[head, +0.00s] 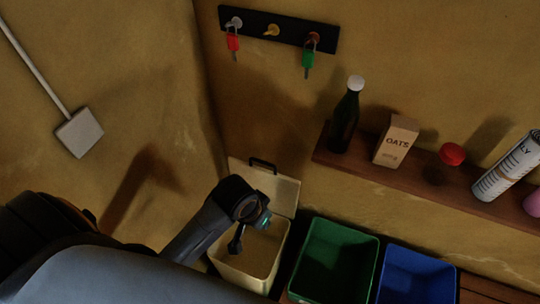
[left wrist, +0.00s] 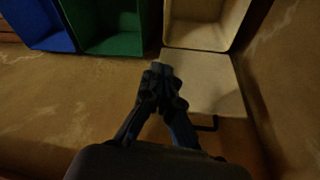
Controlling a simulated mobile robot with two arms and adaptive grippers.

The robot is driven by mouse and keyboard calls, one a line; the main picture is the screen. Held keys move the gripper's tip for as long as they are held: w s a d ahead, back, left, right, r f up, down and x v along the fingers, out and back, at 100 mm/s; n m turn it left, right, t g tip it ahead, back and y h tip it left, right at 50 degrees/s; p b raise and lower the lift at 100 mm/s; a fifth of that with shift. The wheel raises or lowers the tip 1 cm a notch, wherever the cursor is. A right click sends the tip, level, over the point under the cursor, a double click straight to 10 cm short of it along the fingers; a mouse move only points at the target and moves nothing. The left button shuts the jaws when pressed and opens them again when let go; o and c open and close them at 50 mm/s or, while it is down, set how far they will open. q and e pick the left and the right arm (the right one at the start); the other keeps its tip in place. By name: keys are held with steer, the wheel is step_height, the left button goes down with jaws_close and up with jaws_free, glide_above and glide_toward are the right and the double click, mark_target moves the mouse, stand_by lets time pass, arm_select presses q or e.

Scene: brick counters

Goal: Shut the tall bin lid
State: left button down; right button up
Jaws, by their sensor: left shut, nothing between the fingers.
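The tall bin (head: 232,272) is cream and stands in the corner, its mouth open. Its lid (head: 284,191) is swung up and back against the wall, with a black handle (head: 263,164) on its top edge. In the left wrist view the bin (left wrist: 203,43) is at the top, with the lid (left wrist: 205,85) below it and the handle (left wrist: 209,125) at the lid's far edge. My left gripper (head: 237,247) is over the bin's mouth, in front of the lid. In the left wrist view the gripper (left wrist: 160,70) is shut and empty, overlapping the lid's left edge; contact cannot be told.
A green bin (head: 335,262) and a blue bin (head: 418,275) stand open to the right. A wooden shelf (head: 445,182) above holds a bottle (head: 345,120), an oats carton (head: 397,140) and other items. A key rack (head: 290,31) hangs on the wall.

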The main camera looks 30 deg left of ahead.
arm_select(q)
steer(key=w+a+r+n+g, duration=0.1)
steer(key=w+a+r, duration=0.15)
steer(key=w, duration=0.45)
steer(key=w+a+r+n+y, duration=0.1)
steer(key=w+a+r, duration=0.15)
steer(key=w, duration=0.45)
steer(key=w+a+r+n+g, duration=0.1)
steer(key=w+a, duration=0.3)
steer(key=w, duration=0.3)
step_height(320, 180, down, 9)
steer(key=w, duration=0.1)
steer(key=shift+p, duration=0.35)
